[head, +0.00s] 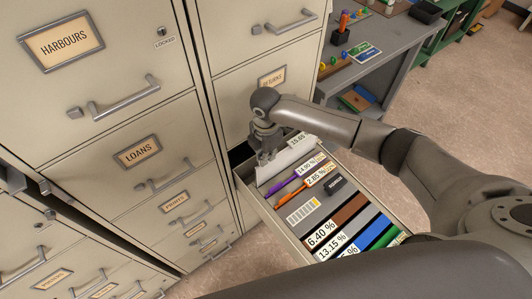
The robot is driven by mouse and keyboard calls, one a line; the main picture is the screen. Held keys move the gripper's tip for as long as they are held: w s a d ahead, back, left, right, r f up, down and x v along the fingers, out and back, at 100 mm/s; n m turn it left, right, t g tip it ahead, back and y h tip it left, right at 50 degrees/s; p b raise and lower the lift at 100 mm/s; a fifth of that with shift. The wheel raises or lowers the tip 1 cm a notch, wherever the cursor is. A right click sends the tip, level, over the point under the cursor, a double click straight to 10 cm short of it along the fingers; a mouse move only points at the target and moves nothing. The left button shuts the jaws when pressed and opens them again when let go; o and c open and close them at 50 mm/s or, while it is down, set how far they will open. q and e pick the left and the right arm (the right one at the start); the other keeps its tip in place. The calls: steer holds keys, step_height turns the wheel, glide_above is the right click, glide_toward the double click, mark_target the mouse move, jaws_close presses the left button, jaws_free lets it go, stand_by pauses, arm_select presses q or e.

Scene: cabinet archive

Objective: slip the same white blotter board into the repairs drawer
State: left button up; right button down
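A white board (290,159) stands on edge across the back end of an open drawer (298,252), its lower part down among the drawer's contents. My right gripper (265,157) is at the board's upper left end and appears shut on it. The gripper and wrist partly cover the board and the back of the drawer. The drawer's front label is not visible, so I cannot read its name. My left gripper is not in view.
The drawer holds upright folders with percentage tags, a purple and an orange marker, and a barcode card (303,212). Closed cabinet drawers labelled Harbours (64,40), Loans (139,152) and Returns (271,77) stand around. A grey desk (395,50) with small items is at the back right.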

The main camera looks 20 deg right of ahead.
mark_target(266, 181)
steer(key=shift+f+b, duration=3.25)
steer(key=shift+f, duration=2.55)
steer(key=c, duration=2.1)
jaws_free()
steer(key=o, duration=0.5)
steer(key=shift+o, duration=0.2)
step_height(266, 181, up, 7)
steer(key=p, duration=0.7)
